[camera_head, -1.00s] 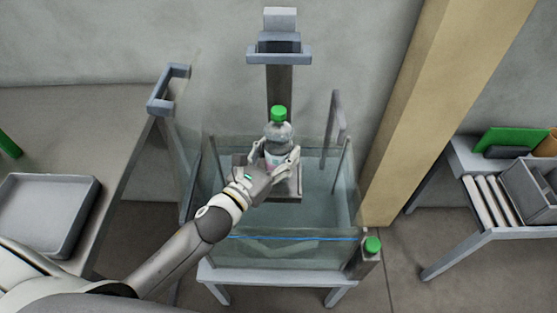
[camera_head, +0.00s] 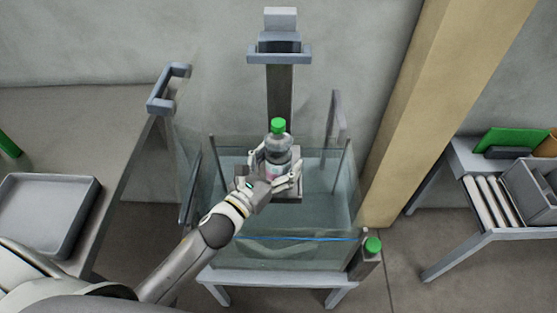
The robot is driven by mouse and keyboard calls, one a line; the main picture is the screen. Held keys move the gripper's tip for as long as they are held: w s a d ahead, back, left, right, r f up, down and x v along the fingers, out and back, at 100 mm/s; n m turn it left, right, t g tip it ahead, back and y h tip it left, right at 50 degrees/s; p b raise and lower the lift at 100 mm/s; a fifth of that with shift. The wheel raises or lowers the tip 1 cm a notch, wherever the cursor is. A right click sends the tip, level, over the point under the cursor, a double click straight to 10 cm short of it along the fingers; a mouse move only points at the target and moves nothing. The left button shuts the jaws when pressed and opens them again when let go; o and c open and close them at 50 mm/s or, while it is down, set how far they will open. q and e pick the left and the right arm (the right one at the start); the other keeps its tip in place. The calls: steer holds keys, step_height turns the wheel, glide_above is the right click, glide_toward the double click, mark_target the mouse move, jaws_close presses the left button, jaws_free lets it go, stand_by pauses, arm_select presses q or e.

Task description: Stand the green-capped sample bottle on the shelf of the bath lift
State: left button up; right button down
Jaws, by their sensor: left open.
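The green-capped sample bottle (camera_head: 278,147) stands upright on the shelf (camera_head: 291,192) of the bath lift, as far as I can see; its base is partly hidden by my gripper. The lift's dark upright column (camera_head: 280,92) rises behind it, with a grey bracket on top. My left gripper (camera_head: 276,172) is around the lower part of the bottle, one finger on each side, with its jaws open. Whether a finger touches the bottle I cannot tell. My right gripper is not in view.
The glass bath (camera_head: 330,225) with water surrounds the shelf. A grey tray (camera_head: 45,210) lies on the left table. A side table with racks (camera_head: 492,200) stands right, past a tan post (camera_head: 420,110).

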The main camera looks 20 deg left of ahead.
arm_select(q)
steer(key=shift+r, duration=0.15)
steer(key=shift+s, duration=0.2)
steer(key=b+v, duration=0.2)
steer(key=v, duration=0.9)
steer(key=shift+s, duration=0.25)
steer(key=shift+a, duration=0.15)
